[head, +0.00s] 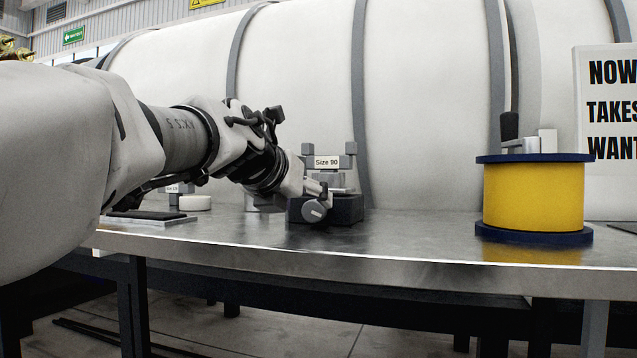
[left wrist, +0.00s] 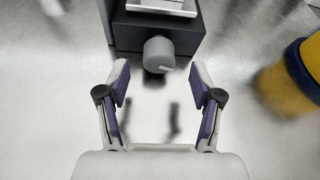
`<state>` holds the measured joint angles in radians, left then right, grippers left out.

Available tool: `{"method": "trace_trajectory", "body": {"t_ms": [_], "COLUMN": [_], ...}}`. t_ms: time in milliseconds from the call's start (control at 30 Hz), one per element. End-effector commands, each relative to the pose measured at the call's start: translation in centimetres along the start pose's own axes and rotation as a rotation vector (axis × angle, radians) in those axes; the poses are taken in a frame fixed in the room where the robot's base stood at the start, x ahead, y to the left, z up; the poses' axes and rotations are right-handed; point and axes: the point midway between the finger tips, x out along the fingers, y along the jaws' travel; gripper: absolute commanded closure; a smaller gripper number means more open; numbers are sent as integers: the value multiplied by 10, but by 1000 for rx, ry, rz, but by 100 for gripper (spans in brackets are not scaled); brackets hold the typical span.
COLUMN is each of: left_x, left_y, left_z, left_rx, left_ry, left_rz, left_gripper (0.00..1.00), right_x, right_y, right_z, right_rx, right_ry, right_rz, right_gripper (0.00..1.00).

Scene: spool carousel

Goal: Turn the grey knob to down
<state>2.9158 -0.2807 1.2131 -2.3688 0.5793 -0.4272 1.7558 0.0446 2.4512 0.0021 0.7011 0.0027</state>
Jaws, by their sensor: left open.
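The grey knob (head: 314,211) is on the front of a dark block (head: 345,208) on the metal bench. The direction of the mark is hard to read in the head view. My left gripper (head: 318,190) reaches in from the left, close to the knob. In the left wrist view my left gripper (left wrist: 160,72) is open, with one purple-padded finger on each side, just short of the knob. The fingers appear apart from it. My right gripper is not seen.
A yellow spool (head: 533,197) with blue flanges stands on the bench at the right. A "Size 90" label (head: 327,162) rises behind the block. A flat dark pad (head: 148,215) lies at the left. The bench between block and spool is clear.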

Motion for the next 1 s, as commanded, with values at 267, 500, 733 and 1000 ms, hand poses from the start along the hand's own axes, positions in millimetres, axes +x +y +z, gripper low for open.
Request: {"method": "trace_trajectory", "body": {"t_ms": [267, 500, 733, 1000], "left_x": [33, 33, 33, 32], "left_y": [0, 0, 0, 2], "left_z": [-4, -4, -3, 0], "left_rx": [2, 1, 1, -147], "left_ry": [2, 2, 2, 0], "left_rz": [-1, -1, -1, -61], "left_gripper": [34, 49, 94, 94], "right_x": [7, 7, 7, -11], "right_y": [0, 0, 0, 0], "right_z": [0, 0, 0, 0], "right_rx": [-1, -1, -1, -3], "right_ry": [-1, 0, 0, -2], "right_rz": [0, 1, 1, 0], "right_gripper": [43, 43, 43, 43]}}
